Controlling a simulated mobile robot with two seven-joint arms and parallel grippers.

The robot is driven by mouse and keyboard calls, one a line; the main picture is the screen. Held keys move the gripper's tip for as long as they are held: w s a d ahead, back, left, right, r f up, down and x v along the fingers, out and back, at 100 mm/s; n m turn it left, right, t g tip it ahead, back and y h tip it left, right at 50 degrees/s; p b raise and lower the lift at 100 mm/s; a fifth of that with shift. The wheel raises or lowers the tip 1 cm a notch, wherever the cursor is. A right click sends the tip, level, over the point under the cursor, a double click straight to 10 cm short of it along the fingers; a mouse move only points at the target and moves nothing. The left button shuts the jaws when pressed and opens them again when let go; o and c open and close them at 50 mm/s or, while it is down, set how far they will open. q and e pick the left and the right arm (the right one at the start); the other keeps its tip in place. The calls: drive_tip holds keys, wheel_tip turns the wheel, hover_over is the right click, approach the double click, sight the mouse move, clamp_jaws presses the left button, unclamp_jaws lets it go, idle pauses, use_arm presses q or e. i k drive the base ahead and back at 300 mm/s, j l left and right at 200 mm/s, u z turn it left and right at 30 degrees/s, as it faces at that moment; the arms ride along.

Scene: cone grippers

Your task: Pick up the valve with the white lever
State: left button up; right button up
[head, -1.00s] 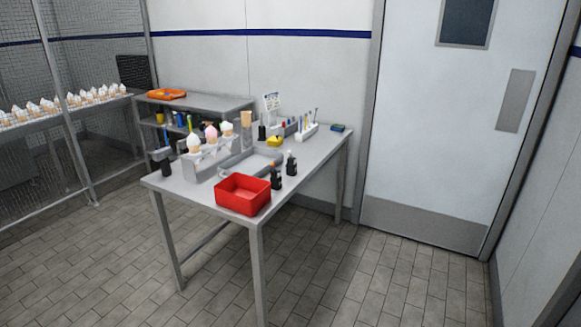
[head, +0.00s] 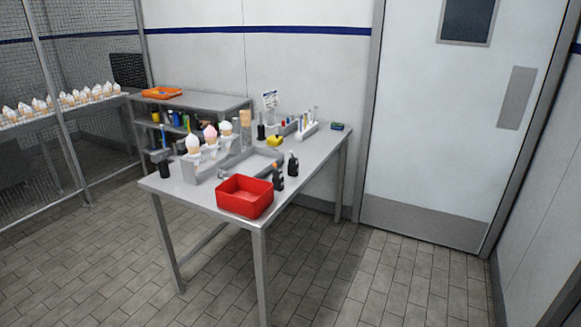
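Two small dark upright objects stand at the right edge of the metal table, beside the red bin. The nearer one (head: 278,180) is close to the bin's right side, and the farther one (head: 293,166) stands a little behind it to the right. They may be valves, but they are too small for me to make out a white lever on either. Neither of my grippers is in view.
The metal table (head: 205,203) holds a red bin (head: 244,197) at its front corner, a grey tray, a holder with three ice-cream cones (head: 210,134), a yellow object (head: 275,141) and pen racks. A shelf stands behind left. The floor (head: 400,285) in front is clear.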

sight(292, 166)
drive_tip(key=i+j, duration=0.2)
drive_tip(key=j, duration=0.15)
drive_tip(key=i+j+z, duration=0.1)
drive_tip(key=j, duration=0.25)
drive_tip(key=i+j, duration=0.3)
drive_tip(key=i+j+z, duration=0.1)
drive_tip(key=j, duration=0.3)
drive_tip(key=i+j, duration=0.25)
drive_tip(key=j+z, duration=0.05)
drive_tip(key=j, duration=0.05)
